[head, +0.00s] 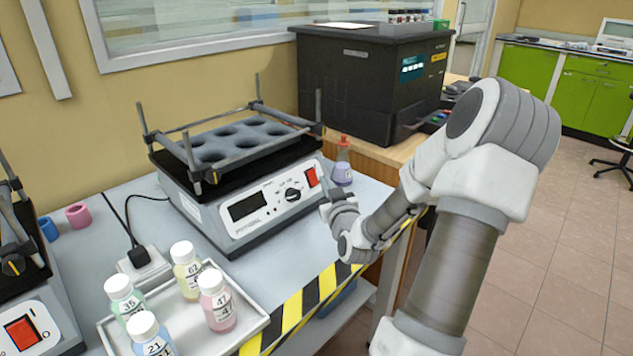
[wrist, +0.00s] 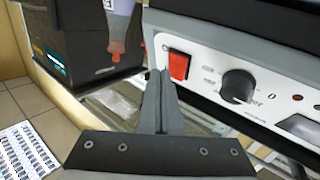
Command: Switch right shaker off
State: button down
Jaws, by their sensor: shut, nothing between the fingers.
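The right shaker (head: 265,228) stands on the bench with an empty dark rack on top. Its front panel has a dark display, a black knob (head: 293,194) and a red switch (head: 311,177) at the right end. In the wrist view the panel appears upside down, with the red switch (wrist: 179,65) beside the black knob (wrist: 237,86). My gripper (head: 323,190) is shut and empty in front of the switch end of the panel. In the wrist view the closed fingertips (wrist: 160,72) are just left of the red switch; I cannot tell whether they touch it.
A second shaker (head: 30,322) is at the left edge. A white tray (head: 250,325) with several numbered bottles stands in front. A purple bottle (head: 342,174) stands just behind my gripper, near a large black machine (head: 350,85). The bench edge has yellow-black tape (head: 315,292).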

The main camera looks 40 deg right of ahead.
jog(key=s+r+p, duration=0.1)
jog(key=s, duration=0.1)
jog(key=s+r+p, duration=0.1)
jog(key=s+r, duration=0.1)
jog(key=shift+d, duration=0.2)
dwell(0.6)
